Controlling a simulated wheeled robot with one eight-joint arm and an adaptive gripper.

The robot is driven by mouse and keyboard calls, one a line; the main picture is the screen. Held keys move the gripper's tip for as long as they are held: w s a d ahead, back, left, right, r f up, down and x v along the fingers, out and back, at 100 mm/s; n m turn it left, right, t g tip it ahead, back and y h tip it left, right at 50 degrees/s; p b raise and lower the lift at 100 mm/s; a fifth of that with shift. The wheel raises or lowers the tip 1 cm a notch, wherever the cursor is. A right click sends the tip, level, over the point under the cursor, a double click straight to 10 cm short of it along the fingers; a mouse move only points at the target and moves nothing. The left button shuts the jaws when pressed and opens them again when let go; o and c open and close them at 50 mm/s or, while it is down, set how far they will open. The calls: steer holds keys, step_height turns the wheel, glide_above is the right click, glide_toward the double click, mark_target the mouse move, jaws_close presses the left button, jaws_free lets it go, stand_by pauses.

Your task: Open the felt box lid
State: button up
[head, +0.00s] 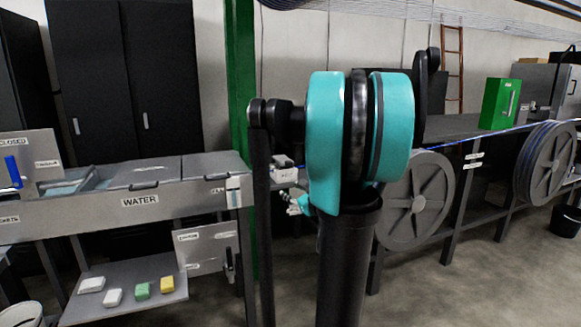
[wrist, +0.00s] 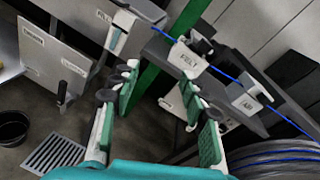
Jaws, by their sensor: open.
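The white felt box (wrist: 184,60), with a label that appears to read FELT, is at the upper middle of the wrist view. A blue cable (wrist: 226,74) runs at the box; I cannot make out how it passes through. Dark parts lie at the box's upper right, and I cannot tell the lid's position. The small white box in the head view (head: 284,172) appears to be the same one. My gripper (wrist: 160,82) is open and empty, its green-padded fingers apart, with the felt box beyond the fingertips. In the head view it is mostly hidden behind my arm.
Another small white labelled box (wrist: 246,102) sits along the cable at right. A green post (head: 238,90) stands beside the grey WATER trough (head: 140,200). Large cable reels (head: 413,205) stand at right. A floor grate (wrist: 55,153) lies at lower left in the wrist view.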

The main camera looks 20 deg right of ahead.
mark_target(291, 165)
steer(key=w+d+r+m+t+h, duration=0.1)
steer(key=d+r+m+t+h, duration=0.15)
steer(key=d+m, duration=0.3)
steer(key=shift+g+y, duration=0.25)
steer(key=shift+g, duration=0.2)
steer(key=w, duration=1.7)
steer(key=shift+w+d+r, duration=0.15)
steer(key=shift+w+r, duration=0.05)
jaws_close()
